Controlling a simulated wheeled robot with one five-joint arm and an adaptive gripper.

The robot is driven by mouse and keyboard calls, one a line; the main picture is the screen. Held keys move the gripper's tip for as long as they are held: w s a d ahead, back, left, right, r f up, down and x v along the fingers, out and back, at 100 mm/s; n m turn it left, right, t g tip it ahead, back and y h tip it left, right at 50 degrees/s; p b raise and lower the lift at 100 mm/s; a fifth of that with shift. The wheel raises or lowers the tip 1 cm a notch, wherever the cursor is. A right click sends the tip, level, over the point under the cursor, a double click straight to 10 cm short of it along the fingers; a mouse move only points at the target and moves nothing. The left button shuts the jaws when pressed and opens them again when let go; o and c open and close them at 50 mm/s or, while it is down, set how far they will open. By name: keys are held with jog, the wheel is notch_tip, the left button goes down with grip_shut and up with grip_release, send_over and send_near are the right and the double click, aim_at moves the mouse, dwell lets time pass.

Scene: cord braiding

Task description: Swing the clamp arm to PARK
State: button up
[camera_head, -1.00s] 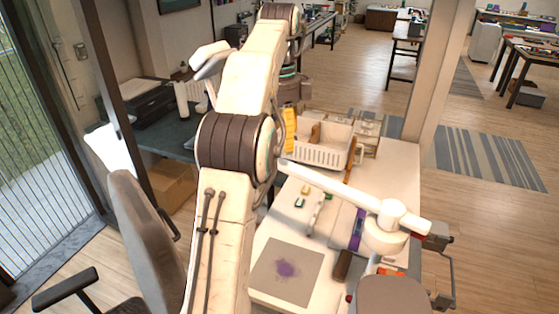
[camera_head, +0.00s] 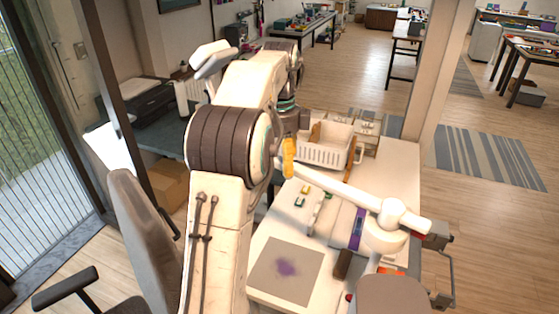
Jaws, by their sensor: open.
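The clamp arm (camera_head: 345,186) is a long white bar on a round white pivot base (camera_head: 384,238) at the right of the table. It runs from the pivot up and left, with a short stub to the right of the pivot. No PARK mark can be read.
A white basket (camera_head: 324,146) stands behind the bar on the white table (camera_head: 396,172). Small coloured pieces (camera_head: 302,196) and a grey mat (camera_head: 268,266) with a purple patch lie in front. An office chair (camera_head: 145,235) stands at left. The table's right back is clear.

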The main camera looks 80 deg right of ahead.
jog(key=shift+f, duration=0.15)
jog(key=c, duration=1.3)
